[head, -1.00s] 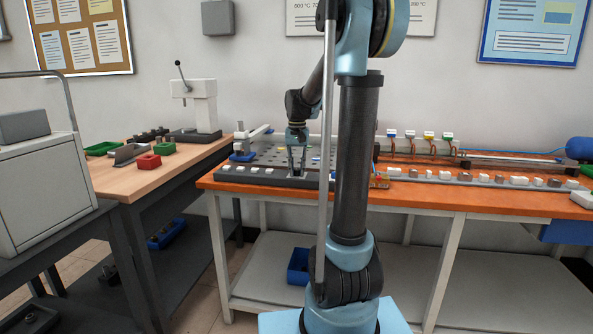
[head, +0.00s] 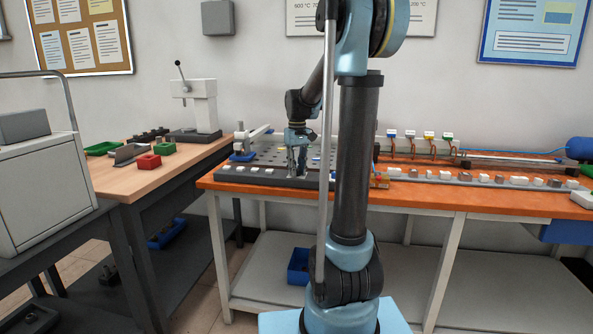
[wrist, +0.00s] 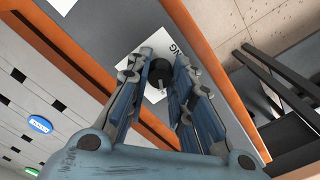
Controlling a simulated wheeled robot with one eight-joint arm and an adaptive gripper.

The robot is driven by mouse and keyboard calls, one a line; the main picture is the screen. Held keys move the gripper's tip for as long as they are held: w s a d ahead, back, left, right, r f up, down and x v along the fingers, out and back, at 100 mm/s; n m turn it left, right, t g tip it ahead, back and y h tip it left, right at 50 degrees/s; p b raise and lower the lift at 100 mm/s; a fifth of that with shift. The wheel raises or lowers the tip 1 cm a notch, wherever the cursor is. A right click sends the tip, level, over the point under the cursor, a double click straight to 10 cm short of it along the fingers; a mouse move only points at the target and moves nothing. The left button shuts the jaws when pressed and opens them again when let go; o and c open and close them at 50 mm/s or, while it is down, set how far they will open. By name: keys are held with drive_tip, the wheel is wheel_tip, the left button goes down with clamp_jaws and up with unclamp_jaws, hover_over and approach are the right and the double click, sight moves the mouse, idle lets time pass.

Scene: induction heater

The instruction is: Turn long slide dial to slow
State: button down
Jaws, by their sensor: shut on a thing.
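A black round dial (wrist: 160,73) with a lighter pointer stands on a white label on the dark grey panel (wrist: 112,28) in the wrist view. The label's lettering is partly hidden, so I cannot read the dial's setting. My gripper (wrist: 164,68) has its fingers on both sides of the dial and is shut on it. In the head view my gripper (head: 297,174) points down at the grey panel strip (head: 245,178) along the front of the orange bench; the dial is too small to make out there.
The orange bench (head: 430,200) carries a perforated plate behind the strip and a row of small white and grey blocks (head: 518,181) to the right. A blue oval label (wrist: 39,124) lies on the light slotted plate. A wooden table (head: 120,179) stands at left.

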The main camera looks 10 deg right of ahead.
drive_tip(key=shift+w, duration=0.15)
drive_tip(key=c, duration=1.4)
unclamp_jaws()
drive_tip(key=shift+o, duration=0.2)
wheel_tip(320, 180, up, 12)
